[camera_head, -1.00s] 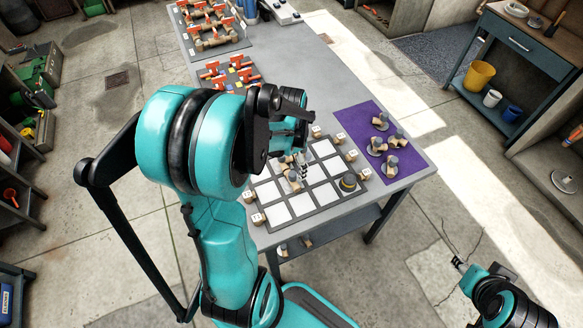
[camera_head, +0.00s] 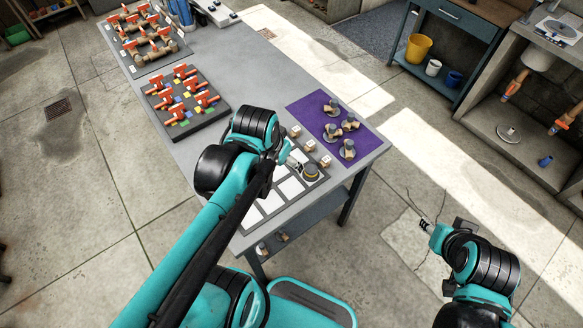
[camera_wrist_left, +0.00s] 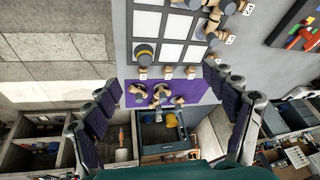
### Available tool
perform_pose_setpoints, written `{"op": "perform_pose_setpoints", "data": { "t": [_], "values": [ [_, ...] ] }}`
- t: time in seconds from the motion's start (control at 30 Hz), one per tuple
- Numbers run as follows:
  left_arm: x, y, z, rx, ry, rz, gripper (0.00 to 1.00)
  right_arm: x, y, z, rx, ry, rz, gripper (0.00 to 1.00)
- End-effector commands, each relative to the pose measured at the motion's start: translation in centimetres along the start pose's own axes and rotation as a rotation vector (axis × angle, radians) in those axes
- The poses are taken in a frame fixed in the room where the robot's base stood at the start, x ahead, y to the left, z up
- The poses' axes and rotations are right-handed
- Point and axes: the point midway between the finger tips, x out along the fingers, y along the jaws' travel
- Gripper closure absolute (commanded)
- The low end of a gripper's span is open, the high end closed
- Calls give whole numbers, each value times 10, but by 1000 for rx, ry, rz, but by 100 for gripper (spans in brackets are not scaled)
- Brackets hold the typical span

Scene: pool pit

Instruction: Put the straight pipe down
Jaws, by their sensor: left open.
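My left gripper (camera_head: 284,156) is over the board of white squares (camera_head: 262,216) on the grey table. In the left wrist view its fingers are spread wide (camera_wrist_left: 163,76), with nothing between them. Tan and grey pipe pieces (camera_wrist_left: 212,24) lie on the board at the top right of that view; I cannot tell which is the straight pipe. A round dark piece with a yellow ring (camera_head: 310,172) sits on a square near the board's edge. My arm hides part of the board in the head view. My right gripper (camera_head: 426,226) is away from the table, too small to read.
A purple mat (camera_head: 372,138) with several grey-and-tan fittings lies beside the board. Small labelled blocks (camera_head: 310,146) line the board's edge. A dark tray (camera_head: 157,103) of orange-handled parts and another rack (camera_head: 122,62) stand farther left. Bare table lies between.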

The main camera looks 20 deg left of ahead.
Motion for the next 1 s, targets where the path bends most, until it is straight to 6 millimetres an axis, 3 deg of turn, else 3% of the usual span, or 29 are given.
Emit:
{"op": "perform_pose_setpoints", "data": {
  "t": [0.1, 0.3, 0.7, 0.87, 1.0],
  "values": [
    [-10, 24, 6, -48, 98, 7, 16, 0, 0, 0, 0, 0, 0, 60],
    [-19, 47, 10, -115, 206, 31, 16, 0, 0, 0, 0, 0, 0, 60],
    [-21, 52, 11, -135, 233, 39, 16, 0, 0, 0, 0, 0, 0, 60],
    [-7, 53, 17, -135, 232, 39, 16, 13, 0, 9, 0, 0, 0, 60],
    [22, 56, 28, -135, 231, 39, 16, 38, 0, 27, 0, 0, 0, 60]
  ]
}}
